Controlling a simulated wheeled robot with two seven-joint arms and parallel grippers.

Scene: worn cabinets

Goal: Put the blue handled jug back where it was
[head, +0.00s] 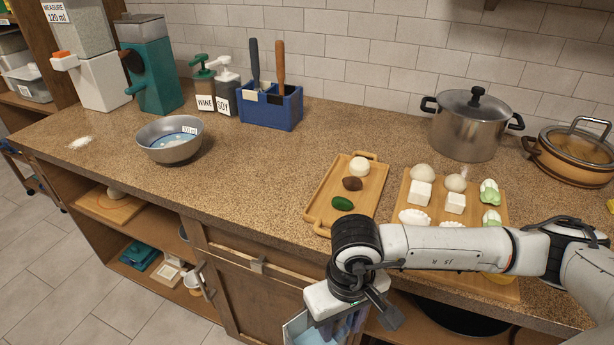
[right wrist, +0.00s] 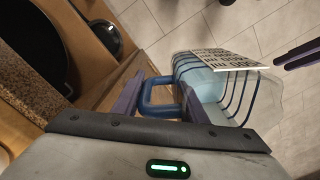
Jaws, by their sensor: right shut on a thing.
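The jug (right wrist: 215,90) is clear with blue bands, a blue handle (right wrist: 160,97) and a printed label, and holds something pale blue. In the right wrist view my right gripper (right wrist: 160,100) is shut on the handle. In the head view the jug (head: 322,330) shows at the bottom edge, partly cut off. My right gripper (head: 358,312) there holds it in front of the counter, below the top; its fingertips are largely hidden. Two dark bars (right wrist: 300,56) at the right edge of the wrist view look like my left gripper's fingers; their opening is unclear.
The counter (head: 270,165) bears a metal bowl (head: 169,140), dispensers (head: 150,65), a blue utensil box (head: 270,108), two food boards (head: 318,205) and a steel pot (head: 470,125). Open shelves (head: 150,235) and a closed cabinet door (head: 255,300) are below. A dark pan (right wrist: 97,38) sits on a lower shelf.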

